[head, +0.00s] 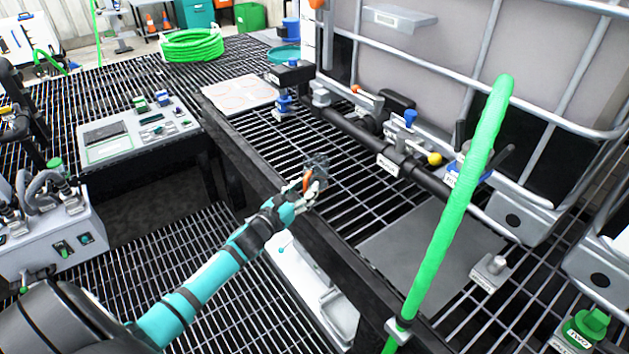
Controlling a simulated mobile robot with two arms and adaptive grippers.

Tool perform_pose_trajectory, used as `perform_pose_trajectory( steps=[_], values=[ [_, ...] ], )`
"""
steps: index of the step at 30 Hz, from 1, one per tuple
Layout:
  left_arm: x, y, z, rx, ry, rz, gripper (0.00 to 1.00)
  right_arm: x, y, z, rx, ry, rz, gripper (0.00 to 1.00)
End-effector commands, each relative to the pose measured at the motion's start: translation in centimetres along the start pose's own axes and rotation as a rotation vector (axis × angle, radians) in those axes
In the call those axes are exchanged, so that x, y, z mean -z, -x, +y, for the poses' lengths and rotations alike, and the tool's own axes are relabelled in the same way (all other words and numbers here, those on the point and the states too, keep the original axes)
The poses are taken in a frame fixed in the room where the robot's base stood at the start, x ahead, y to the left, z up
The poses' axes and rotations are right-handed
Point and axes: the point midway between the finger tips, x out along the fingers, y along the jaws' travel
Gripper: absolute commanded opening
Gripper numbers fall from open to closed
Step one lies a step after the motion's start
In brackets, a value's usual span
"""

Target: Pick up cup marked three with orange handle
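A small dark grey cup (317,165) with an orange handle (307,181) is at the near edge of the black grated bench, in the middle of the head view. I cannot read a number on it. My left gripper (306,188) is right at the cup, with its pale fingers around the orange handle. The fingers hide part of the handle, and I cannot tell whether they are shut on it. I also cannot tell whether the cup rests on the grating or is held above it. My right gripper is not in view.
A black pipe manifold (352,130) with valves runs behind the cup, in front of a caged tote (440,60). A green hose (455,215) rises at the right. A grey plate (430,250) lies on the bench (345,215). Open grating surrounds the cup.

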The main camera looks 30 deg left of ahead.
Motion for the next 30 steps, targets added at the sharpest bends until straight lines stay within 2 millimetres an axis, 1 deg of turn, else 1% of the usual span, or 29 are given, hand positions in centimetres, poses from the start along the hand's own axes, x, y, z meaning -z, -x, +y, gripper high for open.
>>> perform_pose_trajectory(
  steps=[1, 3, 9, 10, 18, 30],
  values=[
    [0.09, -0.53, 0.03, 0.0, 0.0, -0.001, 0.37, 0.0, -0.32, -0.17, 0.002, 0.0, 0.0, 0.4],
    [0.05, -0.87, -0.01, 0.001, 0.0, 0.0, 0.37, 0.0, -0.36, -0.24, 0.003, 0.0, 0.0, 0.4],
    [0.0, -0.93, -0.01, 0.0, 0.0, 0.001, 0.37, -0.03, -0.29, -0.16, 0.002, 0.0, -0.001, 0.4],
    [0.0, -0.92, -0.01, 0.0, 0.0, 0.001, 0.36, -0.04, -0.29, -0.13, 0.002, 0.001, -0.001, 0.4],
    [0.0, -0.9, -0.01, 0.0, 0.0, 0.0, 0.01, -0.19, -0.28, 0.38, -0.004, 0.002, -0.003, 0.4],
    [-0.03, -0.9, -0.02, 0.0, 0.0, 0.0, 0.0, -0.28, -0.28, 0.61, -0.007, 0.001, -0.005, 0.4]
  ],
)
